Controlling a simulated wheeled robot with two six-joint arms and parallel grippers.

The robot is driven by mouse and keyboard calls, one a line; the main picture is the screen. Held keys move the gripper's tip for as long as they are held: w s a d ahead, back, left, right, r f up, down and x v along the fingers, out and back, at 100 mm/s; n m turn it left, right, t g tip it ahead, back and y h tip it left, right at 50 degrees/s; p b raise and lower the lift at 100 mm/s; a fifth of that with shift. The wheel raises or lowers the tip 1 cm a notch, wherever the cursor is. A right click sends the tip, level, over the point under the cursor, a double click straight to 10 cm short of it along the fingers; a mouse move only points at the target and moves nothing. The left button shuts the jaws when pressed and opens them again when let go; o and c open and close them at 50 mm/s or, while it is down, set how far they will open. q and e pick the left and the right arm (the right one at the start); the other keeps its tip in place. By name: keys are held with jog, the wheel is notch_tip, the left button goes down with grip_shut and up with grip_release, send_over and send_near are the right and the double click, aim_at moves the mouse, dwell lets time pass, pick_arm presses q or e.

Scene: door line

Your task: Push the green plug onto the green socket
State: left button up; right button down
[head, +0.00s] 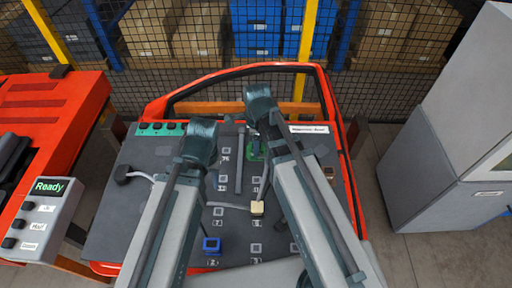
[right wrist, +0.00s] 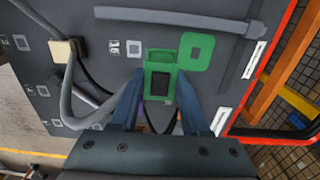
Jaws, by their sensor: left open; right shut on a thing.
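The green plug (right wrist: 160,78) is held between the two blue-grey fingers of my right gripper (right wrist: 160,88) in the right wrist view. In the head view the green plug (head: 255,146) shows near the panel's middle, partly behind my right arm. I cannot tell its height above the panel. My left gripper (head: 207,160) is over the panel's left-middle, open, with its fingers mostly hidden by its arm.
A cream plug (head: 257,208) and a blue plug (head: 211,245) sit on the panel, with several numbered grey sockets around. A grey bar (right wrist: 180,20) is fixed beyond the green socket. A red door frame (head: 235,70) rims the panel. A control box (head: 45,215) reads "Ready".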

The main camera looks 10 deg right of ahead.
jog(key=w+d, duration=0.1)
jog(key=w, duration=0.7)
pick_arm(q)
notch_tip(320, 180, down, 5)
jog(key=b, duration=0.5)
pick_arm(e)
jog(key=f, duration=0.5)
jog(key=shift+s+d, duration=0.15)
jog(key=shift+s, duration=0.2)
pick_arm(q)
jog(key=shift+f+b, duration=0.45)
pick_arm(e)
jog(key=shift+f, duration=0.5)
pick_arm(q)
jog(key=shift+f, duration=0.2)
pick_arm(e)
jog(key=shift+f, duration=0.15)
pick_arm(q)
jog(key=shift+w+f+b, duration=0.1)
jog(key=shift+f+b, duration=0.5)
jog(key=shift+b, duration=0.15)
pick_arm(e)
jog(key=shift+f, duration=0.65)
jog(key=shift+s+r, duration=0.1)
